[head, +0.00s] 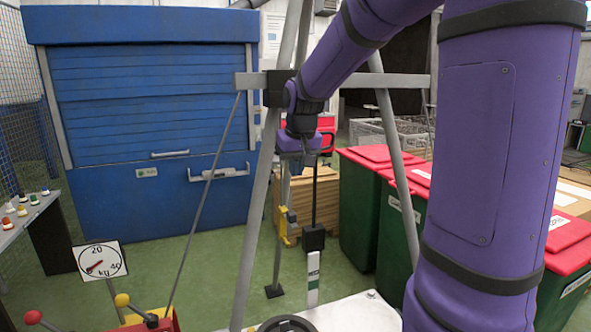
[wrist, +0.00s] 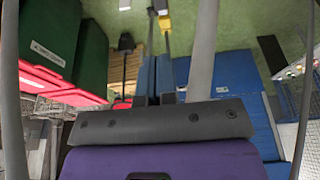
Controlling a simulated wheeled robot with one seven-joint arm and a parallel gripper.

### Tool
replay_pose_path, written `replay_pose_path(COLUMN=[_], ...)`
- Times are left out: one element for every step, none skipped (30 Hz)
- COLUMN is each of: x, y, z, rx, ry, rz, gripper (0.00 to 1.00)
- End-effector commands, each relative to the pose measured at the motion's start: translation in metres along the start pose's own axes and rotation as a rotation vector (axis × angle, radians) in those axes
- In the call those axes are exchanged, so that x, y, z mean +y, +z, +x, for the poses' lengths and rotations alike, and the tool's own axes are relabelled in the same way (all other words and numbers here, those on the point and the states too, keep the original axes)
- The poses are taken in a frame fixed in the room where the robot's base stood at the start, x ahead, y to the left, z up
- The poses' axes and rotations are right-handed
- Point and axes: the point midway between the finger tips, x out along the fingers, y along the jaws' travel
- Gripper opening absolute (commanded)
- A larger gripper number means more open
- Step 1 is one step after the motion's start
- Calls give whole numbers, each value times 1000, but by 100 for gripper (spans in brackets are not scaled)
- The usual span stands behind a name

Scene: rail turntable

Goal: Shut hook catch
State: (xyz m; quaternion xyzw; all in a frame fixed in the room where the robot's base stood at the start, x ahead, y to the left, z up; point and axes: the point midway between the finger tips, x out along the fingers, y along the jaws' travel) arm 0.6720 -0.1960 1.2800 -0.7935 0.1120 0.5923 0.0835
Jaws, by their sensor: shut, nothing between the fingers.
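A yellow fitting (head: 287,226), which looks like the hook catch, sits on the rear leg of the grey metal frame in the head view. It shows in the wrist view (wrist: 164,22) near the top. It is too small to tell whether the hook is engaged. My gripper (head: 297,168) hangs above the fitting in the head view, apart from it and pointing down. In the wrist view my gripper's fingers (wrist: 156,62) are together and empty, with the fitting beyond their tips.
A dark rod with a black block (head: 314,238) hangs right of the fitting above a white post (head: 313,275). Grey frame legs (head: 255,215) stand close around my arm. Green bins with red lids (head: 362,205) stand right; a blue shutter cabinet (head: 150,110) stands behind. A kg dial (head: 100,261) is front left.

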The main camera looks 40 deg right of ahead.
Motion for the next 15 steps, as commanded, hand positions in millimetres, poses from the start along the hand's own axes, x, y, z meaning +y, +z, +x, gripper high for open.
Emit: replay_pose_path(x=[0,0,0,0,0,0,0,0,0,0,0,0,0,0,0], y=[1,1,1,1,1,1,1,1,1,1,1,2,4,5,7], z=[11,17,24,30,36,43,49,54,62,67,72,78,82,86,91], rx=[-5,-6,-6,-5,-5,-6,-5,-5,-6,-5,-5,-4,-5,-4,-4], ry=[1,1,1,1,1,1,0,0,0,0,0,0,0,0,0], rz=[0,0,0,0,0,0,0,0,0,0,0,0,0,0,0], gripper=[0,0,0,0,0,0,0,0,0,0,0,0,0,0,0])
